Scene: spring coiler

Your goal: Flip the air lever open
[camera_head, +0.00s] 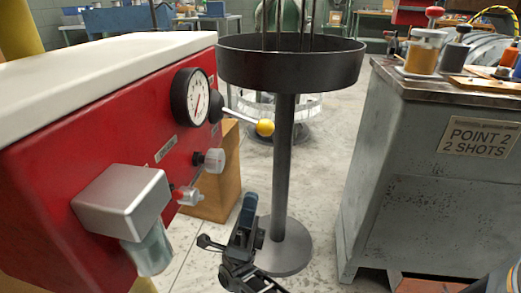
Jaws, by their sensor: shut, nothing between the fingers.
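The air lever (238,118) is a thin metal rod with a yellow ball knob (265,127). It sticks out to the right from the red machine panel (165,150), beside a round pressure gauge (190,97), and slopes slightly down toward the knob. My gripper (250,203) is at the lower middle, below the knob and apart from it in the picture. It points up, looks dark and narrow, and is shut and empty. How far it is from the lever in depth is hard to tell.
A grey box with a clear bowl (150,252) and small fittings (213,160) jut from the panel. A black round tray (290,65) on a post (284,165) stands behind the lever. A grey cabinet (425,175) is at right. Floor shows between post and cabinet.

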